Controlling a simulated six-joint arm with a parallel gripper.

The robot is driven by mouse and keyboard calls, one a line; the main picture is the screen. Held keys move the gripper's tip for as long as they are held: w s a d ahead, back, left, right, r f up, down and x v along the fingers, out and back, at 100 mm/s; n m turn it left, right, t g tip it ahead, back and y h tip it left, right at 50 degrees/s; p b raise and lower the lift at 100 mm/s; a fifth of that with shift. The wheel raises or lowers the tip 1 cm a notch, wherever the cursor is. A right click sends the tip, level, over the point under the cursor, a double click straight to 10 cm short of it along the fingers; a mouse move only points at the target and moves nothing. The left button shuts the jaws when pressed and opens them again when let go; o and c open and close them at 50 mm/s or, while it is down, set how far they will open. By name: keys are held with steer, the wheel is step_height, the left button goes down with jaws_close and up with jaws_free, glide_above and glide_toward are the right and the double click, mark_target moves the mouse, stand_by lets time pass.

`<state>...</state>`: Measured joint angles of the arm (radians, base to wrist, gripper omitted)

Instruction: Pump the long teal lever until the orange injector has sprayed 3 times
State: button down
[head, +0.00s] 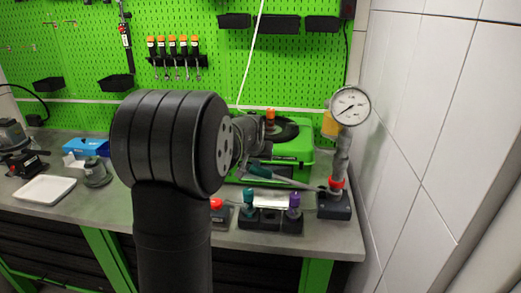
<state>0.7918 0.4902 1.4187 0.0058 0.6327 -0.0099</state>
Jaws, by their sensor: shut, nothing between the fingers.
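The long teal lever (258,171) runs from its teal grip at the left, down and right along a grey rod to the pump stand (335,206) at the bench's right end. The stand carries a round white gauge (350,106), an amber part (329,125) and a red collar (335,184). My gripper (255,158) is shut and empty, partly hidden behind my black arm, near the grip's left end. I cannot tell whether they touch.
A dark holder (270,219) with teal-capped and purple-capped parts stands at the front edge, beside a red button (216,204). The green case (296,150) is behind the lever. A tiled wall (430,120) closes the right side. A white tray (44,189) lies left.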

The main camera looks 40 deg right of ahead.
mark_target(254, 175)
steer(key=shift+f, duration=0.15)
steer(key=shift+r, duration=0.2)
stand_by(2.2)
stand_by(1.3)
steer(key=shift+w+a+f, duration=0.15)
steer(key=shift+f, duration=1.5)
steer(key=shift+w+a+f, duration=0.1)
steer(key=shift+w+f, duration=0.05)
steer(key=shift+f, duration=1.5)
steer(key=shift+s+d+r, duration=0.15)
steer(key=shift+r, duration=1.55)
steer(key=shift+s+d+r, duration=0.15)
steer(key=shift+r, duration=1.6)
steer(key=shift+r, duration=2.9)
